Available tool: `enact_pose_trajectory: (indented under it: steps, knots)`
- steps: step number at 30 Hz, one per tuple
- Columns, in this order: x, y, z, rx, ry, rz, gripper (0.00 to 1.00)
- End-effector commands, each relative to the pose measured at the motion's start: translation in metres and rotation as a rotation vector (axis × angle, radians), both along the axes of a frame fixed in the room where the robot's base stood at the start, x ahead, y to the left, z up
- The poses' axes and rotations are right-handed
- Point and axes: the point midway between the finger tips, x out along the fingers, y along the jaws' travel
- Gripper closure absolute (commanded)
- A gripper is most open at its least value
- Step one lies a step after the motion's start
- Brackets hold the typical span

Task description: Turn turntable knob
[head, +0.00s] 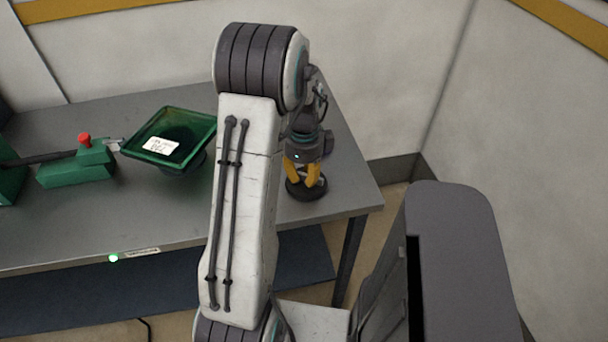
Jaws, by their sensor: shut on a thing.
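My gripper (304,178) points down at the right end of the grey table, behind my raised arm. Its yellow fingers are shut on a round black knob (306,190) that sits on the tabletop. The fingers cover part of the knob, so any mark on it and its turn angle cannot be told. A green square tray (170,137) with a white label stands to the left of my arm, on a dark round base that is partly hidden.
The grey table (120,222) has its right edge just past the knob. A green block (76,168) with a red button (84,139) stands left of the tray. A small green light (113,258) shows on the table's front edge. Walls stand behind and to the right.

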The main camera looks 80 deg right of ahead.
Motion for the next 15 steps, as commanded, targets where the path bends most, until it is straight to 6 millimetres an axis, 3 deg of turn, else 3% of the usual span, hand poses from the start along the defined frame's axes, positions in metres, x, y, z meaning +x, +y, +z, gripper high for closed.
enact_pose_trajectory:
  steps: [15]
  knots:
    - [-0.0003,0.0001,-0.0007,-0.001,0.000,0.046,1.00]
